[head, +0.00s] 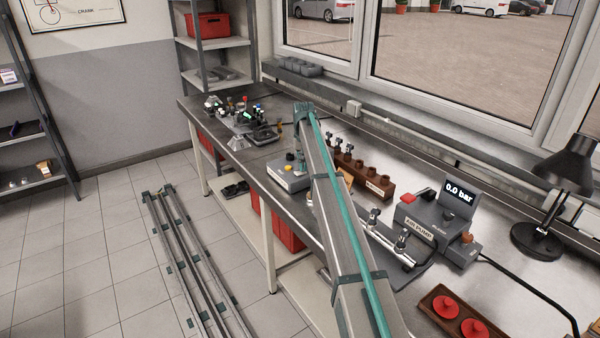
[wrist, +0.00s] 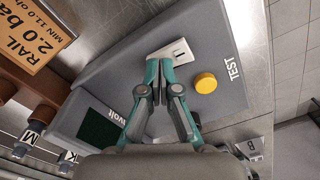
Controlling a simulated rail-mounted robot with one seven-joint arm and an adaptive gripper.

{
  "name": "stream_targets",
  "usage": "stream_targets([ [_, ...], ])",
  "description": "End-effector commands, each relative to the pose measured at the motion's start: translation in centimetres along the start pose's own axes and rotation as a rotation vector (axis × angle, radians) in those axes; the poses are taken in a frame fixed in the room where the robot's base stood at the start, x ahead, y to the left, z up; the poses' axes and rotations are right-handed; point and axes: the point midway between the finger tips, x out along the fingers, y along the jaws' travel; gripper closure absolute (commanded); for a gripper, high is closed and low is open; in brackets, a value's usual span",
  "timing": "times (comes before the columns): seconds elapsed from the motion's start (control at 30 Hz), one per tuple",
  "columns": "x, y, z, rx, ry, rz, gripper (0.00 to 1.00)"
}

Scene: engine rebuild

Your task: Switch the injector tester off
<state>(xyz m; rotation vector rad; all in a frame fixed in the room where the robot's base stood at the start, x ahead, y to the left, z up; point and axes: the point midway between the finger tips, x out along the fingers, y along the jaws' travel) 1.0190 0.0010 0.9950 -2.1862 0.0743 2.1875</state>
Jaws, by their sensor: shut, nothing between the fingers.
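The injector tester is a grey box (wrist: 225,45) with a yellow TEST button (wrist: 206,83), a small pale switch plate (wrist: 181,48) and a dark green display (wrist: 98,128) showing no lit digits. In the head view the tester (head: 287,178) sits on the bench, partly hidden by my arm. My gripper (wrist: 160,62) is shut and empty. Its fingertips are over the tester's face, at the lower left edge of the switch plate, left of the yellow button. I cannot tell whether they touch the switch, and its rocker position is unclear.
A brown rack (head: 375,188) stands behind the tester, with an orange RAIL sign (wrist: 38,33) close by. The rail pump (head: 425,222) reading 0.0 bar and a black lamp (head: 540,235) are to the right. Small parts (head: 240,115) lie farther along the bench.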

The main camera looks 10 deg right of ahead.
Motion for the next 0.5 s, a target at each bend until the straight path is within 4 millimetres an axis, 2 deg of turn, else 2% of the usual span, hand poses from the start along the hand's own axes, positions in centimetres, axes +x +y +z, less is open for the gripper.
stream_targets([
  [0.5,-4.0,0.0,0.0,0.0,0.001,0.0,1.0],
])
